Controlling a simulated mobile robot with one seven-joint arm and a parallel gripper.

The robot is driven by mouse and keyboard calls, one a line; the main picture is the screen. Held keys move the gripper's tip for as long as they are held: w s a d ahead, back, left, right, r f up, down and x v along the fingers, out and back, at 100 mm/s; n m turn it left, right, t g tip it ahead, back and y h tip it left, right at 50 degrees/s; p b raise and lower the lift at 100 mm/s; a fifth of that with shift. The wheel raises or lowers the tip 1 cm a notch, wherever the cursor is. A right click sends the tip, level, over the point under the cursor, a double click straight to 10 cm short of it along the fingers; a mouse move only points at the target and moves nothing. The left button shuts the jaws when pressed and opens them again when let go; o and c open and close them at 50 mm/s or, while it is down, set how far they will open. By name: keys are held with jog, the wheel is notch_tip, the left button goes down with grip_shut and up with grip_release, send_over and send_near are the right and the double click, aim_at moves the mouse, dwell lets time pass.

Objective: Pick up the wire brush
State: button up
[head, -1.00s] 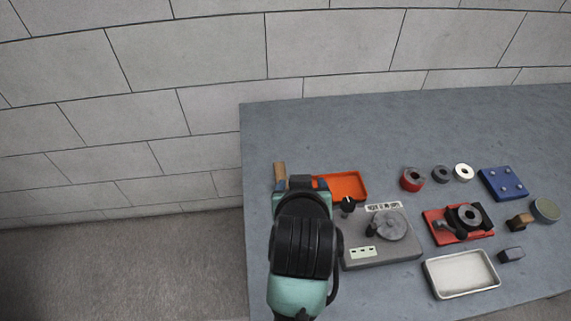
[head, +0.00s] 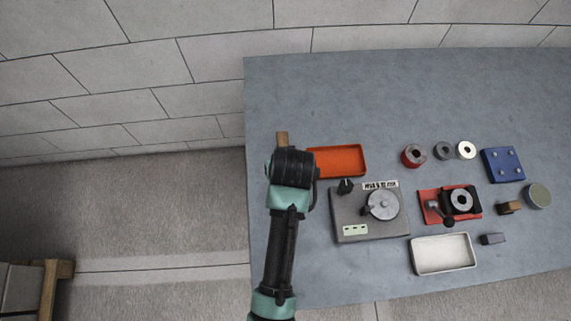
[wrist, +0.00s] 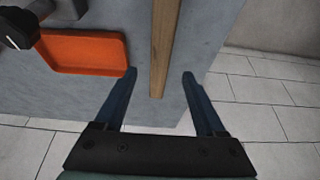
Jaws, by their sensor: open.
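A long wooden bar, which looks like the wire brush's handle (wrist: 165,40), lies near the table's edge in the wrist view. Its near end reaches between my fingers, and no bristles are visible. In the head view a short piece of the wooden handle (head: 282,138) shows just beyond my arm, left of the orange tray. My gripper (wrist: 160,74) is open, with one blue finger on each side of the handle and visible gaps to it. I cannot tell the height between fingers and handle. In the head view my arm hides the gripper.
The orange tray (head: 338,160) lies close beside the handle. A grey device with a round dial (head: 360,230) stands nearer, right of my arm. The table's back is clear.

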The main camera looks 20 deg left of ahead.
jog(key=shift+x, duration=3.1)
jog(key=shift+w, duration=0.1)
grip_shut()
